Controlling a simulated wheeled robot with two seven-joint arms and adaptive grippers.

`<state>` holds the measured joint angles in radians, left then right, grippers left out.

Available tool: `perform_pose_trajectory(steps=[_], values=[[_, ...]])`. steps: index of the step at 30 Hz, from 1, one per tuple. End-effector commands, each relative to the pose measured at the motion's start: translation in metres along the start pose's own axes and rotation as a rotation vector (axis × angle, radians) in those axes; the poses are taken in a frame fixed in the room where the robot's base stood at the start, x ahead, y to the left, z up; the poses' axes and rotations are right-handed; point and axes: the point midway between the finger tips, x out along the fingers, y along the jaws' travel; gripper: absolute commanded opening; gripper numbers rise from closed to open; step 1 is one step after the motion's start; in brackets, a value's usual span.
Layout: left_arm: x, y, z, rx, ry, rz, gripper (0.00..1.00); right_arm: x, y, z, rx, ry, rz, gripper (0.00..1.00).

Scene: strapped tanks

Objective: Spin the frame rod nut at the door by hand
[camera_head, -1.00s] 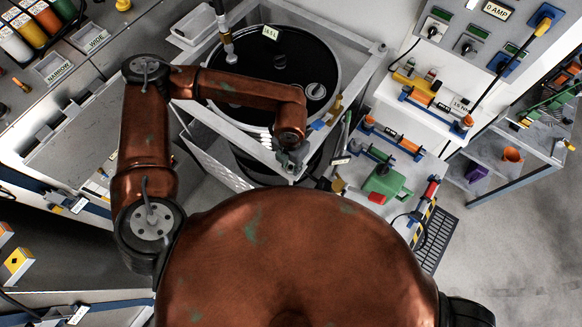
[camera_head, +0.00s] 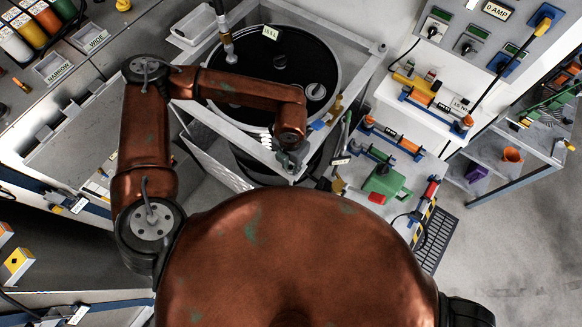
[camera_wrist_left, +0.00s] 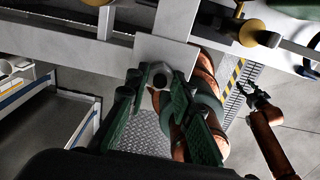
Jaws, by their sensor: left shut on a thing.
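My left gripper (camera_head: 292,163) is at the near corner of the pale metal frame (camera_head: 215,128) around the black tank. In the left wrist view its green fingers (camera_wrist_left: 162,80) are shut on the frame rod nut (camera_wrist_left: 159,74), a small dark round piece below a light square corner plate (camera_wrist_left: 165,52). Much of the nut is hidden between the fingers. My right gripper (camera_wrist_left: 254,91) shows small at the right of the left wrist view, its fingers apart with nothing between them. It does not show in the head view.
The black tank (camera_head: 262,75) stands inside the frame. A dark floor grate (camera_head: 437,238) and open grey floor lie at lower right.

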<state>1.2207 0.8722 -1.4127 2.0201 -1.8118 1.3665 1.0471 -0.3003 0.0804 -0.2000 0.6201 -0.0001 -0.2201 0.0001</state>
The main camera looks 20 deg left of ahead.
Motion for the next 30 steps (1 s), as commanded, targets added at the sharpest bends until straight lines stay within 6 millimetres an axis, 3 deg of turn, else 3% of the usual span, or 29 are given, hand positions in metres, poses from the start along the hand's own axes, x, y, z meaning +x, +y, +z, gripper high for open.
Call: perform_pose_trajectory(steps=[12,22,30], values=[[0.001,0.000,0.000,-0.011,0.001,0.000,0.00,0.001,-0.001,0.000,0.000,0.000,-0.001,0.40],[0.001,0.000,0.000,-0.371,0.000,-0.001,0.00,0.013,-0.001,0.002,0.000,-0.001,-0.001,0.40],[0.000,0.000,0.000,-0.422,0.000,0.000,0.00,0.012,-0.001,0.002,0.000,-0.001,-0.001,0.40]])
